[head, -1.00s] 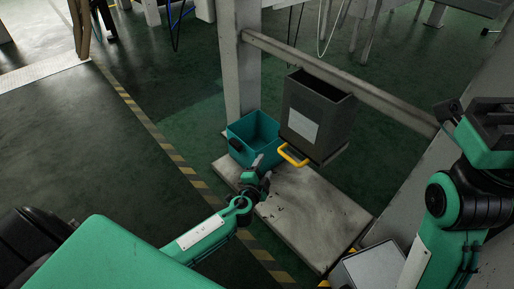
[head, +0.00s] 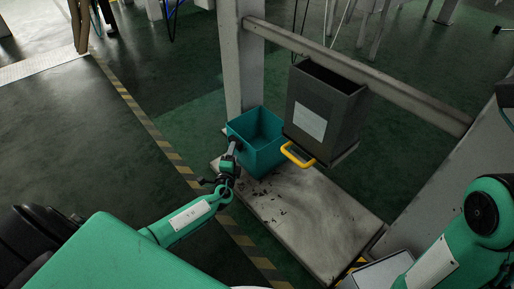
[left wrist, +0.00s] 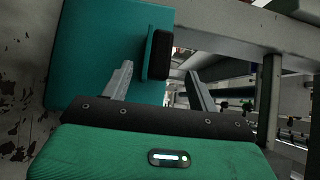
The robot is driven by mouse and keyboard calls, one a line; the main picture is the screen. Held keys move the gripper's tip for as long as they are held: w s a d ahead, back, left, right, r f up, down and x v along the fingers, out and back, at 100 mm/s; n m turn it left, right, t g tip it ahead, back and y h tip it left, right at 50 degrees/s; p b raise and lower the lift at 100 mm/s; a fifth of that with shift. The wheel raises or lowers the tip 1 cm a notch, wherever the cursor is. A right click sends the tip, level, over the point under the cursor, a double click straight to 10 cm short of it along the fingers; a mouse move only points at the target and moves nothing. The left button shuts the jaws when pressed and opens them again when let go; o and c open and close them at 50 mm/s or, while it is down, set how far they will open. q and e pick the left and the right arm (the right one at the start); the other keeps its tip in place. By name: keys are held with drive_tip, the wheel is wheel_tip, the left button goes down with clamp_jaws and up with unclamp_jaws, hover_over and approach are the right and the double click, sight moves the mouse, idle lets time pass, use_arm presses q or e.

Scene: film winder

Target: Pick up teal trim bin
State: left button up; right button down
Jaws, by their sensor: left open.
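The teal trim bin (head: 264,156) is an open-topped box standing upright at the far left end of the grey platform, beside the post. My left gripper (head: 233,149) is at its near left side, by the dark handle on that wall. In the left wrist view the bin's teal wall (left wrist: 95,50) fills the upper left, and the black handle (left wrist: 161,54) sticks out from it. The two fingers of the left gripper (left wrist: 160,88) are spread, with the handle just ahead of the gap between them. They look apart from it. My right gripper is not in view.
A dark grey bin (head: 337,104) with a white label and a yellow handle (head: 297,155) stands to the right of the teal bin. A grey post (head: 240,60) and a rail (head: 400,86) are behind. The platform's (head: 310,215) near part is bare.

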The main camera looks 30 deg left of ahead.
use_arm(q)
drive_tip(key=b+x, duration=0.1)
drive_tip(key=x, duration=0.2)
drive_tip(key=b+x, duration=0.1)
drive_tip(key=x, duration=0.1)
drive_tip(key=shift+a+f+b, duration=0.25)
drive_tip(key=shift+a+b, duration=0.05)
drive_tip(key=shift+a, duration=0.1)
drive_tip(key=shift+c, duration=0.4)
drive_tip(key=shift+r, duration=0.1)
clamp_jaws()
